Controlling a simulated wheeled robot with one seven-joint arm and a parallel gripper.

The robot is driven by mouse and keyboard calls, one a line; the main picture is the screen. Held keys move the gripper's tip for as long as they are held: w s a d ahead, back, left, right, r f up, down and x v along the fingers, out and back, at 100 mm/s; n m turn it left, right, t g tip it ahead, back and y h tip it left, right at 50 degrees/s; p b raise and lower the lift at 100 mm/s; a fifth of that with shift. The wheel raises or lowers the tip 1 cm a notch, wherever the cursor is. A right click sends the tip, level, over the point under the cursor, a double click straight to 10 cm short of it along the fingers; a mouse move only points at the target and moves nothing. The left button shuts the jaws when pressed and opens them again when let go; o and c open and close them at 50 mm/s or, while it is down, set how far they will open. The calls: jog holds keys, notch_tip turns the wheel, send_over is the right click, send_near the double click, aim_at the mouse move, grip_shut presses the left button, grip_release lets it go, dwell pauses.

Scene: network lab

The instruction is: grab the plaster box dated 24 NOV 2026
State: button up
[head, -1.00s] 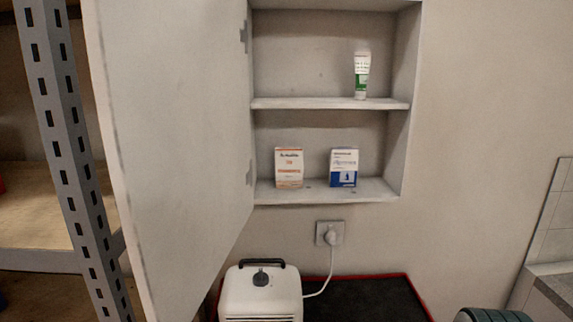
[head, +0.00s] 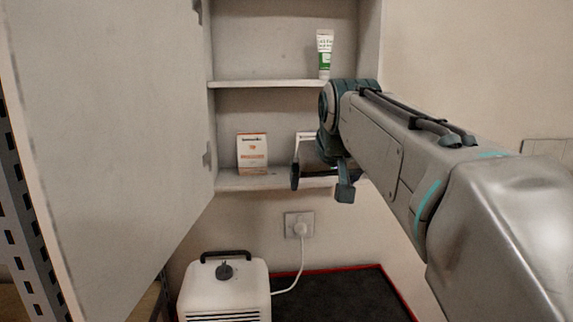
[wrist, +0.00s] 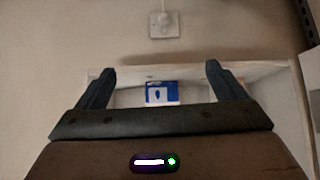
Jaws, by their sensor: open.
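Two small boxes stand on the lower shelf of an open wall cabinet. The white and orange box (head: 252,153) is in plain view at the left; its date is too small to read. The white and blue box (head: 305,135) is mostly hidden behind my gripper (head: 320,184) in the head view. In the wrist view the blue part of this box (wrist: 161,94) shows between and beyond the two fingers of my gripper (wrist: 160,68). No date can be read on it. My gripper is open and empty, in front of the lower shelf.
A white and green tube (head: 325,54) stands on the upper shelf (head: 265,83). The open cabinet door (head: 105,130) fills the left. Below are a wall socket (head: 298,225) with a plugged cord and a white appliance (head: 225,290). A metal rack stands far left.

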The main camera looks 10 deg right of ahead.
aim_at(300, 135)
jog(key=w+d+r+t+b, duration=0.1)
jog(key=w+r+t+b, duration=0.1)
jog(key=w+r, duration=0.45)
jog(key=p+x, duration=0.1)
jog(key=x, duration=0.6)
jog(key=shift+w, duration=0.35)
jog(key=x, duration=0.2)
jog(key=p+x, duration=0.1)
jog(key=x, duration=0.1)
jog(key=shift+w+a+r, duration=0.25)
jog(key=shift+a+r, duration=0.05)
jog(key=shift+w+f, duration=0.35)
jog(key=shift+w, duration=0.1)
jog(key=c, duration=1.1)
jog(key=shift+s+r, duration=0.1)
